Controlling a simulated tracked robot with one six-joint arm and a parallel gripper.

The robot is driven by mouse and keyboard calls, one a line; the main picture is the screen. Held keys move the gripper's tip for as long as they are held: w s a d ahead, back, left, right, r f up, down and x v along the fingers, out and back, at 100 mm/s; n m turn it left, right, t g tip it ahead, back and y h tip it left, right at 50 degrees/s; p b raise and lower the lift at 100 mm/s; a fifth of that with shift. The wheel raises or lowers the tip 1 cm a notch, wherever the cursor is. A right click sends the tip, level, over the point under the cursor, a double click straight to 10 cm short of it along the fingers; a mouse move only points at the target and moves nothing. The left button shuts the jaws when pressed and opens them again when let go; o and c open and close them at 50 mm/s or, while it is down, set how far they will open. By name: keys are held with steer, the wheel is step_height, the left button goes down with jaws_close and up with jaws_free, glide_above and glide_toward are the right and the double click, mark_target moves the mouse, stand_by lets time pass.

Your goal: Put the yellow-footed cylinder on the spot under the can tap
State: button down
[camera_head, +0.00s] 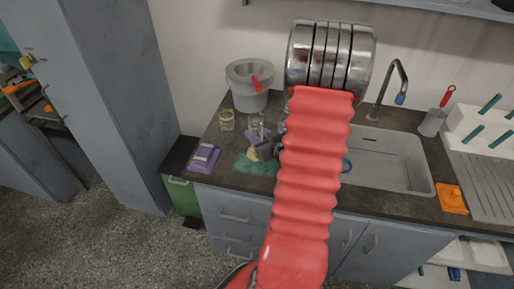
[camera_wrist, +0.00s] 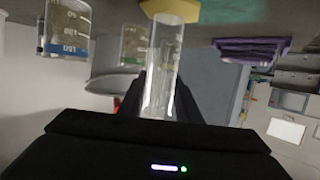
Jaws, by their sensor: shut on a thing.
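The yellow-footed cylinder (camera_wrist: 166,60) is clear glass and stands between the dark fingers of my gripper (camera_wrist: 160,108) in the wrist view, which looks upside down. Its yellow foot (camera_wrist: 170,7) is at the picture's top edge, close to the worktop; I cannot tell whether it touches. In the head view my gripper (camera_head: 266,146) is partly hidden behind my red arm, with the yellow foot (camera_head: 252,154) just left of it. The grey can (camera_head: 247,98) with a red tap (camera_head: 255,83) stands behind on the worktop. The spot under the tap is not distinct.
A glass beaker (camera_head: 227,121) stands in front of the can; beakers also show in the wrist view (camera_wrist: 68,28). A purple block (camera_head: 204,157) lies at the left front and a teal patch (camera_head: 257,168) at the front. The sink (camera_head: 390,160) is to the right.

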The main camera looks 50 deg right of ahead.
steer(key=shift+r, duration=0.1)
steer(key=shift+r, duration=4.9)
steer(key=shift+w, duration=0.1)
steer(key=w+a+n+y, duration=0.2)
steer(key=w+a, duration=1.2)
steer(key=a, duration=0.4)
steer(key=w+a+f+y, duration=0.1)
steer(key=w+a, duration=0.1)
steer(key=a, duration=0.9)
steer(key=w+a+f+n+y, duration=0.1)
steer(key=w+a, duration=0.1)
steer(key=a, duration=0.9)
steer(key=shift+w+f+n+t+y, duration=0.2)
steer(key=shift+f+n+t+y, duration=0.1)
steer(key=shift+f+t, duration=0.1)
steer(key=shift+s, duration=0.1)
